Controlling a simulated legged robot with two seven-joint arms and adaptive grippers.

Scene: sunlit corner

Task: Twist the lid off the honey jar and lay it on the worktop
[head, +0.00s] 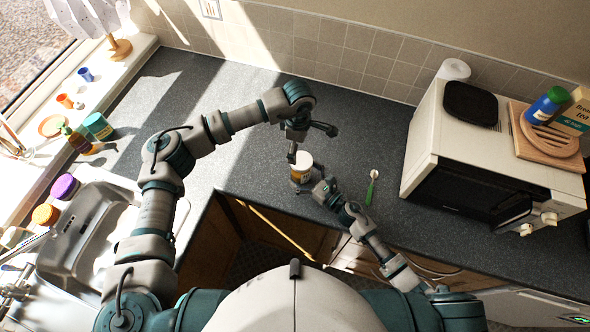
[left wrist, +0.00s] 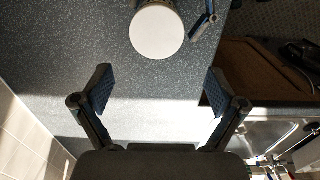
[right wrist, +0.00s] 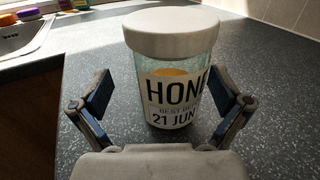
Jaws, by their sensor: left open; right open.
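The honey jar (head: 300,175) stands upright on the dark speckled worktop (head: 365,150). Its white lid (head: 304,159) sits on top. In the right wrist view the jar (right wrist: 178,85) shows its label, and the lid (right wrist: 172,33) covers its mouth. My right gripper (head: 309,190) is open at the jar's near side; in its wrist view the jar stands ahead, between the lines of the spread fingers (right wrist: 164,92). My left gripper (head: 311,143) is open above and beside the jar. In its wrist view the lid (left wrist: 157,32) lies beyond the empty fingertips (left wrist: 159,78).
A green-handled brush (head: 371,188) lies right of the jar. A cream microwave (head: 440,150) stands further right, with a wooden board (head: 545,143) on top. The worktop behind the jar is clear.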

